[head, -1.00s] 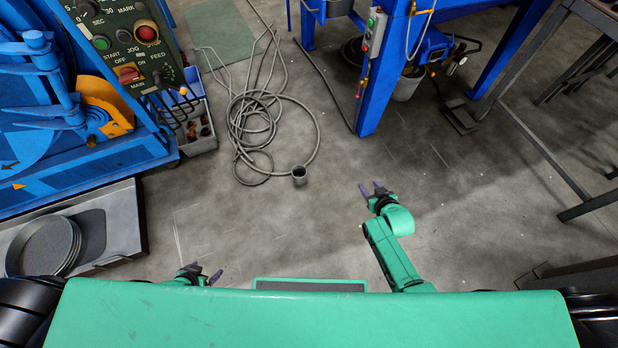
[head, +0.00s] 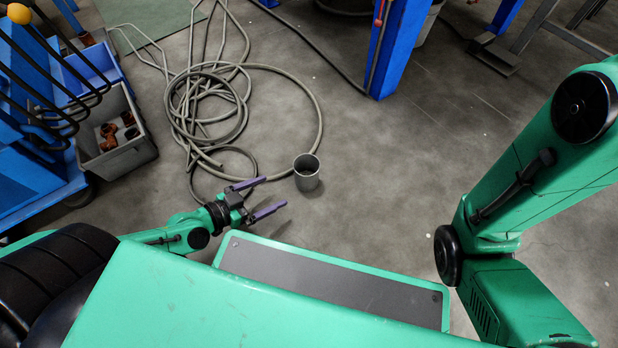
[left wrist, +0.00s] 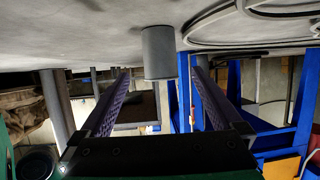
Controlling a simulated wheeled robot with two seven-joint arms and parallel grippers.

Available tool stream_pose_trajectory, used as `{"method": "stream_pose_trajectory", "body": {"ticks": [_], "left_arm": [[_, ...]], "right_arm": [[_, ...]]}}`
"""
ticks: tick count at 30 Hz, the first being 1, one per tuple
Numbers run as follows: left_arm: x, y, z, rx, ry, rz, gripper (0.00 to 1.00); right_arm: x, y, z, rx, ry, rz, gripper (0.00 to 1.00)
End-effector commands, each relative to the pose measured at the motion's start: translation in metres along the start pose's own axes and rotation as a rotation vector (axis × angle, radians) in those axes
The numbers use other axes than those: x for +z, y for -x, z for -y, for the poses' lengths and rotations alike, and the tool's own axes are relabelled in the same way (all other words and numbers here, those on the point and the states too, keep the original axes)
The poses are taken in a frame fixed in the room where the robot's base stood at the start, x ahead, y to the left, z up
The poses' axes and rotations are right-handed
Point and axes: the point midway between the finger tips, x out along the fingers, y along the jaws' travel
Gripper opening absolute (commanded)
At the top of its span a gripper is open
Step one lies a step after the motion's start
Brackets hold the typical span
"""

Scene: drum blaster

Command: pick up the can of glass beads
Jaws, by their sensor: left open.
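The can of glass beads (head: 307,178) is a grey, open-topped cylinder standing upright on the floor. Its inside looks dark, and I cannot make out the beads. My left gripper (head: 276,192) is low near the floor, just left of the can. Its purple fingers are open and point toward the can, apart from it. In the left wrist view, which is upside down, the can (left wrist: 159,52) shows ahead, between the two open fingers (left wrist: 160,72). My right arm fills the right side of the head view, but its gripper is out of sight.
A coiled grey hose (head: 212,105) lies on the floor behind and left of the can, one loop running close to it. A grey bin (head: 122,150) with brown parts stands at the left. A blue post (head: 396,55) rises behind. Floor right of the can is clear.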

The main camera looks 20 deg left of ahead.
Motion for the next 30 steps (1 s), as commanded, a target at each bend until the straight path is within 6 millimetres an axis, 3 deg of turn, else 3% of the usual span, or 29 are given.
{"method": "stream_pose_trajectory", "body": {"ticks": [10,22,30], "left_arm": [[-0.012,-0.067,0.001,-0.002,0.005,-0.009,1.00],[-0.005,-0.134,0.000,-0.001,0.002,-0.004,1.00],[-0.004,-0.142,0.000,0.000,0.001,-0.002,1.00]], "right_arm": [[0.012,-0.024,-0.006,0.003,-0.001,0.009,0.50],[0.014,-0.025,-0.006,0.003,-0.001,0.012,0.50],[0.014,-0.025,-0.006,0.002,-0.001,0.012,0.50]]}}
